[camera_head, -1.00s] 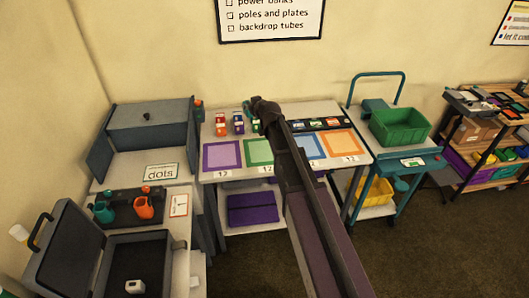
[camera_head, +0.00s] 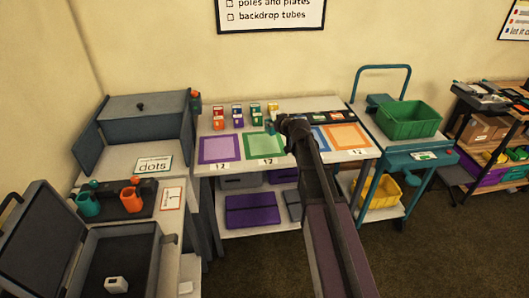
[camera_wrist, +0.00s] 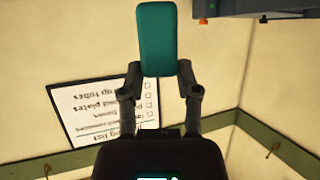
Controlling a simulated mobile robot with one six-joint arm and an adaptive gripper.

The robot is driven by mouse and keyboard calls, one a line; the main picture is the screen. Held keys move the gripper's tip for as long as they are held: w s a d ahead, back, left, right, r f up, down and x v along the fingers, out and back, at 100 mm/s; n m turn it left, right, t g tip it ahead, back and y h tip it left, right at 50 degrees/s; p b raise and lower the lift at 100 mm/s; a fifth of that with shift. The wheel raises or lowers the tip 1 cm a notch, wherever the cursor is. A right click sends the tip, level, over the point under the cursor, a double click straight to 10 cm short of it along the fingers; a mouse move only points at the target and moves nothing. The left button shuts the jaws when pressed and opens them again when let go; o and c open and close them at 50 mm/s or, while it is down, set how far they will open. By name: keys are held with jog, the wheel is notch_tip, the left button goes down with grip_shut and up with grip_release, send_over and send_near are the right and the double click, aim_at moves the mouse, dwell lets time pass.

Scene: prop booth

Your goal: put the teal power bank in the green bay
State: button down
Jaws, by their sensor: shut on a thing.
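The teal power bank (camera_wrist: 158,38) is upright in the wrist view, between the two fingers of my gripper (camera_wrist: 158,74), which is shut on it. In the head view my gripper (camera_head: 274,126) is at the right edge of the green bay (camera_head: 262,146), a green-bordered square on the white table. A small bit of teal shows at its tip there. The height of the power bank over the table is hard to tell. My arm hides the left part of the blue bay (camera_head: 321,139).
The purple bay (camera_head: 220,149) lies left of the green one and the orange bay (camera_head: 347,136) at the right. Several coloured power banks (camera_head: 237,117) stand in rows behind the purple and green bays. A dark rack (camera_head: 320,117) stands behind the blue and orange bays.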

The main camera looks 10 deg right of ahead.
jog(key=s+d+f+b, duration=0.1)
jog(key=d+f+b, duration=0.2)
jog(key=f+b, duration=0.3)
jog(key=s+d+f+b, duration=0.2)
jog(key=d+f+b, duration=0.2)
jog(key=f+b, duration=0.2)
jog(key=shift+s+f+n+y, duration=0.3)
jog(key=shift+f+n+y, duration=0.1)
jog(key=shift+f, duration=0.25)
jog(key=shift+d, duration=0.1)
jog(key=b, duration=0.2)
send_over(268, 153)
jog(key=shift+f, duration=0.75)
jog(key=shift+s, duration=0.1)
jog(key=shift+f+b, duration=1.75)
jog(key=shift+f, duration=0.1)
jog(key=shift+c, duration=1.7)
grip_release()
